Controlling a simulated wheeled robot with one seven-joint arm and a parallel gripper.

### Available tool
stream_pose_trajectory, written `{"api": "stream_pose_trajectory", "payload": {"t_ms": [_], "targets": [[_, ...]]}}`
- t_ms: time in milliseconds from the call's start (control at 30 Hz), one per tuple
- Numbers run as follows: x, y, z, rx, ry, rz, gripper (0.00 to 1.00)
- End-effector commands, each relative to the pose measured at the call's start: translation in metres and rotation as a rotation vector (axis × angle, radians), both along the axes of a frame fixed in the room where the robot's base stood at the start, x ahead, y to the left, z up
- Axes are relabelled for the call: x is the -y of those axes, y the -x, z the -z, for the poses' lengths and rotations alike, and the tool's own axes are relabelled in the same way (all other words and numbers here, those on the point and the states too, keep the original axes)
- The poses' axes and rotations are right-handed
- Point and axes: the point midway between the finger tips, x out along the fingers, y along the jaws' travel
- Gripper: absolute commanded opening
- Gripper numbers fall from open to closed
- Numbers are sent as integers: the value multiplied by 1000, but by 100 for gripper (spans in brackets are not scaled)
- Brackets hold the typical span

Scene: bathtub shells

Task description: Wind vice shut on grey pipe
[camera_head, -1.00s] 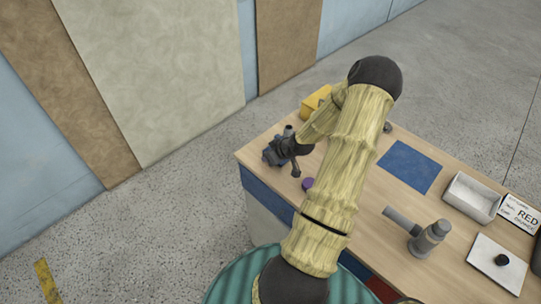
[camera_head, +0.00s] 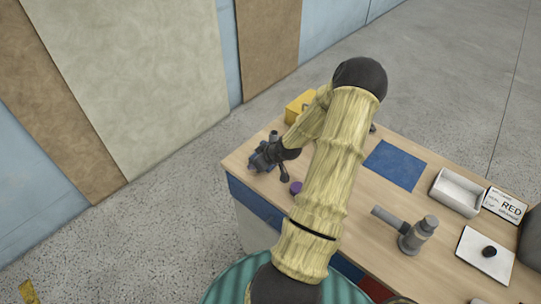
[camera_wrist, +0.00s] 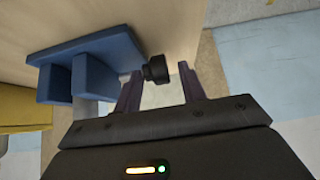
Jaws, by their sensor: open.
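The blue vice (camera_head: 262,158) stands at the far left corner of the bench; in the wrist view its blue body and jaw blocks (camera_wrist: 90,58) fill the left side. A grey pipe (camera_head: 274,135) stands upright at the vice; a pale grey cylinder, apparently this pipe, shows by the jaw blocks (camera_wrist: 86,108). A black round knob (camera_wrist: 156,70), apparently the end of the vice's screw, sits between my fingertips. My gripper (camera_wrist: 160,72) is open around the knob, with a gap visible on the right. In the head view my gripper (camera_head: 282,163) partly hides the vice.
A purple disc (camera_head: 296,188) lies near the vice, and a yellow block (camera_head: 299,107) stands behind.

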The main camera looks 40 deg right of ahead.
Motion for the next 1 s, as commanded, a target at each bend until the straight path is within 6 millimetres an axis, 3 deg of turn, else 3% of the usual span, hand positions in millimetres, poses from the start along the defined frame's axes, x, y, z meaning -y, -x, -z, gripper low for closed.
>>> {"api": "stream_pose_trajectory", "payload": {"t_ms": [500, 1000], "targets": [[5, 50, -63, -1, 1, 2, 41], [7, 90, -114, -1, -2, 1, 41]]}}
